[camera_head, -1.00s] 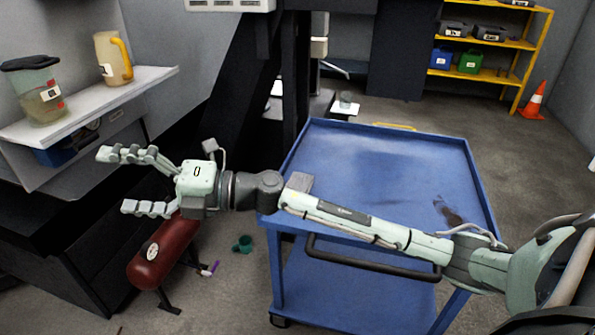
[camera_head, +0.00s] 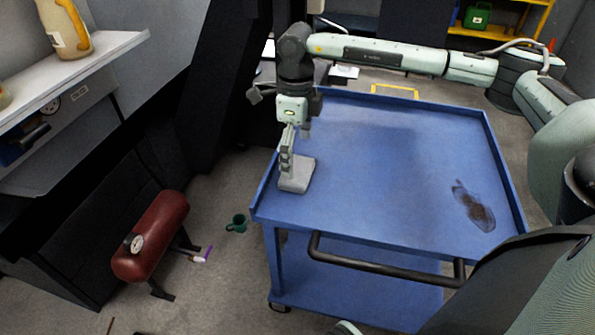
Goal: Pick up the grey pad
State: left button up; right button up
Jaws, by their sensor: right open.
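The grey pad (camera_head: 297,180) lies flat on the blue cart's top, near its left edge. My right gripper (camera_head: 296,158) points down at the pad from above, with its fingers open. One finger overlaps the pad's left side in the picture; the other is partly hidden. I cannot tell whether the fingers touch the pad. My left gripper is not in view.
The blue cart top (camera_head: 390,170) is mostly clear, with a raised rim and a dark translucent piece (camera_head: 474,207) at its right. A black handle (camera_head: 385,262) runs along the front. A red tank (camera_head: 152,235) and green mug (camera_head: 237,223) are on the floor left.

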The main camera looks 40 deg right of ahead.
aim_at(298, 169)
jog(key=shift+d+f, duration=0.1)
jog(key=shift+f, duration=1.9)
jog(key=c, duration=0.8)
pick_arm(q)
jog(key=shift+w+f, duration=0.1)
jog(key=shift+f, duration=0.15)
pick_arm(e)
jog(key=shift+r, duration=0.1)
jog(key=shift+r, duration=0.45)
jog(key=r, duration=0.3)
jog(key=shift+s+d+r, duration=0.25)
jog(key=shift+s, duration=0.15)
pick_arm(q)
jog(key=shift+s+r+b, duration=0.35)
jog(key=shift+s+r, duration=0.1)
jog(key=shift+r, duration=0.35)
pick_arm(e)
jog(key=s+d+r, duration=0.1)
jog(key=s+r, duration=0.1)
jog(key=s, duration=0.1)
jog(key=s+d+r, duration=0.2)
jog(key=s, duration=0.1)
jog(key=s+d+r, duration=0.1)
jog(key=s+r, duration=0.1)
jog(key=s, duration=0.1)
jog(key=shift+s+d+r, duration=0.25)
jog(key=shift+s+d, duration=0.05)
jog(key=shift+s, duration=0.1)
